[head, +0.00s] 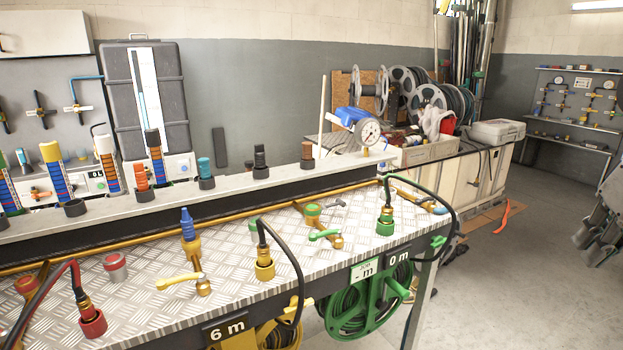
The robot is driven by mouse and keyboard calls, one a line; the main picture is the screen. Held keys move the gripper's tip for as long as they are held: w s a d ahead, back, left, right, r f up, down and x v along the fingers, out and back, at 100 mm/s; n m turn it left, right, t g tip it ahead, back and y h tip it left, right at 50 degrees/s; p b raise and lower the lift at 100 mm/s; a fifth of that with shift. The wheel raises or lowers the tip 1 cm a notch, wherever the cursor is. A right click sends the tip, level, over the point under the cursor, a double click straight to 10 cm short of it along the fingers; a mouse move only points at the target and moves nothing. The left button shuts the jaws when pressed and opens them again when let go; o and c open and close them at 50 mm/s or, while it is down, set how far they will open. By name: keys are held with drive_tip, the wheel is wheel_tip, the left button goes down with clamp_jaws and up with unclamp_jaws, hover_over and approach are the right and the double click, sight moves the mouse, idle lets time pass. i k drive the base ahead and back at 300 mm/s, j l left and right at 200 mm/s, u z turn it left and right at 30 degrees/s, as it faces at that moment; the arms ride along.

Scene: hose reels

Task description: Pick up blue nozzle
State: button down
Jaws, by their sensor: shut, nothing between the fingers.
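The blue nozzle (187,224) stands upright on a brass fitting on the metal bench (225,262), left of the middle in the head view. A brass tap with a yellow lever is just in front of it. My gripper (588,248) shows only partly at the right edge, grey, with its fingers pointing down and left. It is shut and empty, far to the right of the nozzle and clear of the bench. The rest of it is cut off by the frame.
A yellow hose connector (264,264) with a black hose stands right of the nozzle; a red connector (91,318) stands at front left. A raised ledge (225,194) with several nozzles runs behind. Green hose reel (366,305) hangs below. Floor at right is mostly clear.

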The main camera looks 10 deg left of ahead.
sight(186, 222)
drive_tip(key=u, duration=1.4)
drive_tip(key=k+j+u, duration=0.1)
drive_tip(key=j+u, duration=0.25)
drive_tip(key=j, duration=0.15)
